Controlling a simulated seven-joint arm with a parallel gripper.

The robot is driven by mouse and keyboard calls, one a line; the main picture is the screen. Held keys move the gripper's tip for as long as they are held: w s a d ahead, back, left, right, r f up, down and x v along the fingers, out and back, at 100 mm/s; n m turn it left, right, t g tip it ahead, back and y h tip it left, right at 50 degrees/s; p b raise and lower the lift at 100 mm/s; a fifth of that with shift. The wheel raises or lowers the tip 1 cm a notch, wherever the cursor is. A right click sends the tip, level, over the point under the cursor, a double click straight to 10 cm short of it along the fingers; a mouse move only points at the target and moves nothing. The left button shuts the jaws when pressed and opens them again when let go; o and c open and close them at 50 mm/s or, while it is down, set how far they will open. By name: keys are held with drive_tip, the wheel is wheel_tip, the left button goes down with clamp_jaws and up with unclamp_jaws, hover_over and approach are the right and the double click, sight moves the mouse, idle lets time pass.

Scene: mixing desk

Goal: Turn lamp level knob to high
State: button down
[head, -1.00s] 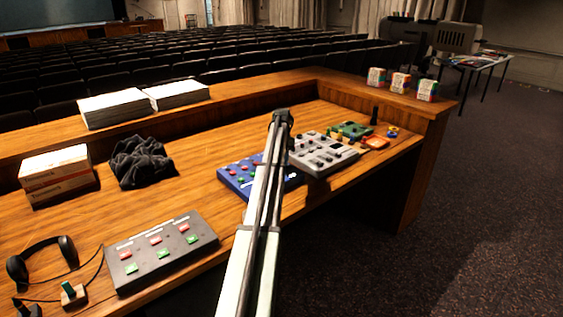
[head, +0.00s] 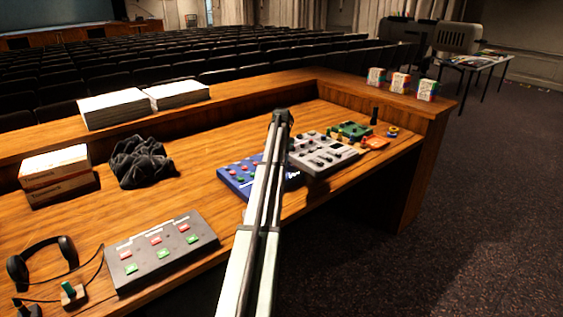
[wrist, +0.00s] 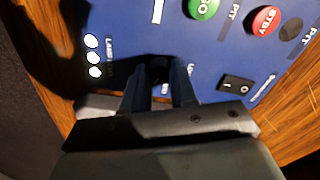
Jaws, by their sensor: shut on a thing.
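The blue panel (head: 235,176) lies on the wooden desk, partly behind my arm in the head view. It also fills much of the wrist view (wrist: 205,50). My gripper (wrist: 160,78) is over the panel's edge, its two dark fingers shut on a small dark knob (wrist: 159,68) beside the "LAMP LEVEL" print. The knob is mostly shadowed and hidden between the fingers, so its pointer cannot be read. Three white round spots (wrist: 95,56) show left of it. In the head view the fingers are hidden.
On the blue panel, a black rocker switch (wrist: 237,84) sits right of the fingers, with a green GO button (wrist: 203,8) and a red STBY button (wrist: 264,20) above. A grey mixer (head: 322,153) stands right of the panel. A dark button box (head: 160,252) lies at front left.

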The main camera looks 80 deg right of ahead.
drive_tip(key=shift+m, duration=0.5)
idle(0.3)
drive_tip(key=c, duration=0.9)
unclamp_jaws()
drive_tip(key=shift+r, duration=0.15)
wheel_tip(320, 180, up, 14)
drive_tip(key=shift+f, duration=0.2)
